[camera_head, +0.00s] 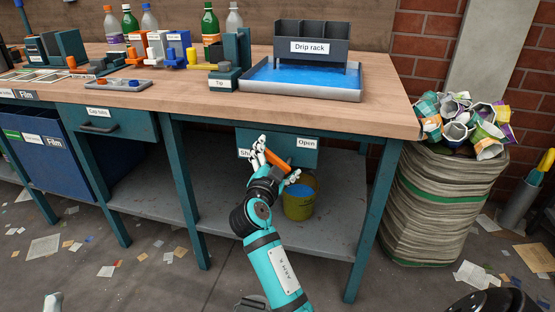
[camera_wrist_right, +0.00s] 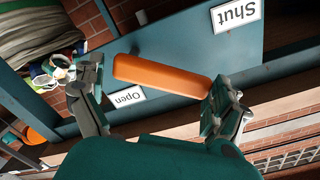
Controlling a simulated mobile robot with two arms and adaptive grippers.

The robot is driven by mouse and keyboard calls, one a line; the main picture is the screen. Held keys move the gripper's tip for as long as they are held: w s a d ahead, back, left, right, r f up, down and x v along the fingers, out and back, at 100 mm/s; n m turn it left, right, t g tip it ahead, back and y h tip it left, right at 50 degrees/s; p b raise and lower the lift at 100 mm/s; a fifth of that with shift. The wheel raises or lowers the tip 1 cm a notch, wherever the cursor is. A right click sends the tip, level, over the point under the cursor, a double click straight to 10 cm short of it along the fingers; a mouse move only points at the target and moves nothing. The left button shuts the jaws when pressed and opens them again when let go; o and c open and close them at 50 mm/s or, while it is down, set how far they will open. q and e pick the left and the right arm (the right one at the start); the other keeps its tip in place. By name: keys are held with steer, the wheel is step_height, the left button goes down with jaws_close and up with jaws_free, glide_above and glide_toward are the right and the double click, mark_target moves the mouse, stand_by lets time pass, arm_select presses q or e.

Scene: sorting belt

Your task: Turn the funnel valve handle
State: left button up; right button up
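The orange valve handle (camera_head: 277,159) is in front of a teal panel (camera_head: 280,139) under the bench top. The panel has a "Shut" label (camera_head: 244,153) on the left and an "Open" label (camera_head: 306,143) on the right. My right gripper (camera_head: 278,162) is at the handle with its fingers spread. In the right wrist view, the handle (camera_wrist_right: 160,76) lies lengthwise between the open fingers (camera_wrist_right: 160,98); the right finger is close to one end, and contact is unclear. A pale tip at the lower left edge may be my left gripper (camera_head: 53,302).
A yellow bucket (camera_head: 299,200) with blue contents stands on the shelf below the panel. Table legs flank this space. A drip rack (camera_head: 310,42) over a blue tray stands on the bench. A full sack of crushed containers (camera_head: 440,195) stands at right. Litter covers the floor.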

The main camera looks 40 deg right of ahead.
mark_target(279, 121)
step_height(279, 121, up, 10)
steer(key=shift+r, duration=0.1)
stand_by(0.4)
